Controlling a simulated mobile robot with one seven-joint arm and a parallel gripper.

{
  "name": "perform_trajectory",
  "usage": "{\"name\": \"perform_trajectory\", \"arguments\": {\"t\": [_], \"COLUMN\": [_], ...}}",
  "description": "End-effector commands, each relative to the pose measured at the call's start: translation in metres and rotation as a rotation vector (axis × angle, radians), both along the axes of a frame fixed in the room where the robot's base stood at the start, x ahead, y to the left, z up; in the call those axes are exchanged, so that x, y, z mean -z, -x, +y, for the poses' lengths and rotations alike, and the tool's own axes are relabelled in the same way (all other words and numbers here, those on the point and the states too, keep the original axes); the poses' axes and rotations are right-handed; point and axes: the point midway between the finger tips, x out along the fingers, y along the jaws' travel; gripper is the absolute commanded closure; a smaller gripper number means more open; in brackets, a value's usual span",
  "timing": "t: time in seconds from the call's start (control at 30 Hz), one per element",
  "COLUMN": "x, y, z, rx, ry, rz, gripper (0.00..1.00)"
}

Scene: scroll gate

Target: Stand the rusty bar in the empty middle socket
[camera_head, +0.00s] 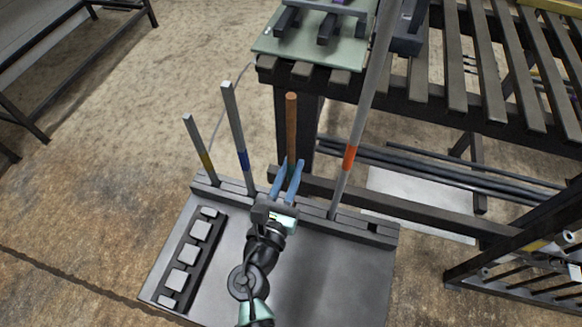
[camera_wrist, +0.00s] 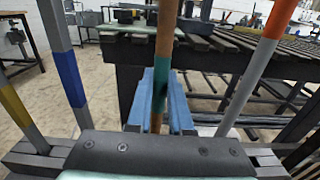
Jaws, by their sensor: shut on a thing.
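The rusty bar (camera_head: 291,125) stands roughly upright in my gripper (camera_head: 290,180). In the wrist view the rusty bar (camera_wrist: 166,30) has a teal band and runs down between the blue fingers (camera_wrist: 160,105). My gripper is shut on its lower part. The grey socket rail (camera_head: 385,234) runs across the back of a grey plate. The rusty bar is above or at the rail's middle, between the blue-banded bar (camera_head: 236,130) and the orange-banded bar (camera_head: 352,140). The gripper hides its lower end and the middle socket, so I cannot tell whether it is seated.
A shorter yellow-banded bar (camera_head: 198,145) stands at the rail's left end. A dark rack with grey blocks (camera_head: 190,255) lies on the plate (camera_head: 340,285) at left. A slatted table (camera_head: 440,90) stands close behind and right. The plate's right side is clear.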

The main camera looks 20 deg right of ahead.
Motion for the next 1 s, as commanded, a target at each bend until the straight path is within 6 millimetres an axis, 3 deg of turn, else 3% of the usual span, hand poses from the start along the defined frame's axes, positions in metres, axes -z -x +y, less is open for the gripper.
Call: {"name": "perform_trajectory", "arguments": {"t": [0.2,0.23,0.43,0.77,1.0], "x": [0.001,0.001,0.001,0.005,0.005], "y": [-0.001,-0.001,0.0,0.003,0.033], "z": [0.0,0.0,0.0,0.002,0.024], "rx": [0.0,0.001,0.0,-0.001,-0.004], "ry": [0.003,0.002,0.002,-0.001,-0.001], "rz": [-0.006,-0.005,-0.002,0.004,0.004], "gripper": [1.0,0.8,0.46,0.46,0.46]}}
